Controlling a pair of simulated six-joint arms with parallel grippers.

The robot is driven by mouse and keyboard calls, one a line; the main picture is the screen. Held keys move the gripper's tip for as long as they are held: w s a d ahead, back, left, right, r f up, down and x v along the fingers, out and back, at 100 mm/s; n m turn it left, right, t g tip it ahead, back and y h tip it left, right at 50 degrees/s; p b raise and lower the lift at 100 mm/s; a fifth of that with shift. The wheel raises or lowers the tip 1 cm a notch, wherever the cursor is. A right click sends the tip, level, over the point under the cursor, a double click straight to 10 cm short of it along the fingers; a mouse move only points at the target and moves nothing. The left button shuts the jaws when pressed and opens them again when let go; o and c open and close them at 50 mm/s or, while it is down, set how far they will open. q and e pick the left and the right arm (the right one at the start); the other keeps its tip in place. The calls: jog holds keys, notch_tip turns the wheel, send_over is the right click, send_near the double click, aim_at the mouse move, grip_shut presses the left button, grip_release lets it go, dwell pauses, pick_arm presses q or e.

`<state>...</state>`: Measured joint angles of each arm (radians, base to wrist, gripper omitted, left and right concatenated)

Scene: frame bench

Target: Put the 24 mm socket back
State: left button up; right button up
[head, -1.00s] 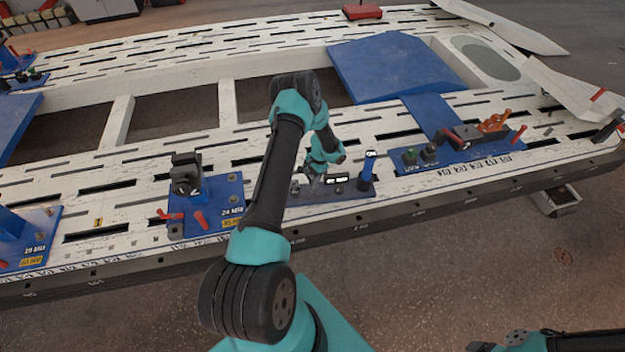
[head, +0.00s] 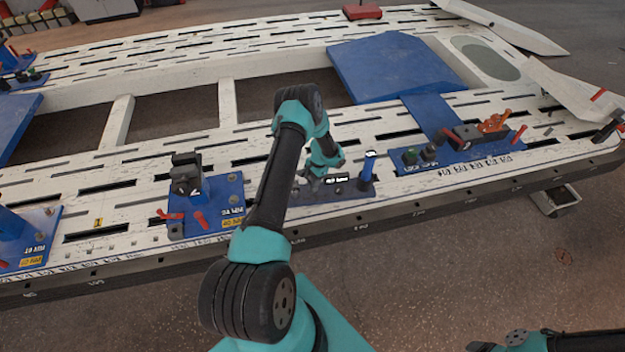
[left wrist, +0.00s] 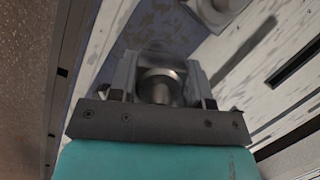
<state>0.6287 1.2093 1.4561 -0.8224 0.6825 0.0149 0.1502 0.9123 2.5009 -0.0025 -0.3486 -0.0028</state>
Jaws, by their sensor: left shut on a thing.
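My left gripper (head: 316,180) is over the left part of a dark socket tray (head: 348,191) on the bench's near rail. In the left wrist view its fingers are shut on a round, shiny metal socket (left wrist: 160,85). Its size marking cannot be read. I cannot tell whether the socket touches the tray, as my arm and gripper hide that spot in the head view. A blue upright post (head: 368,168) stands at the tray's right end. My right gripper is out of view; only part of that arm shows at bottom right.
A blue fixture plate with a black clamp (head: 187,175) and red levers stands left of the tray. A blue panel (head: 395,66) lies behind. The bench's front edge is close to the tray.

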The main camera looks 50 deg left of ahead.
pick_arm(q)
jog(key=shift+f, duration=0.6)
jog(key=o, duration=1)
jog(key=shift+o, duration=0.2)
jog(key=shift+r, duration=0.1)
jog(key=shift+r, duration=0.55)
jog(key=v, duration=1.2)
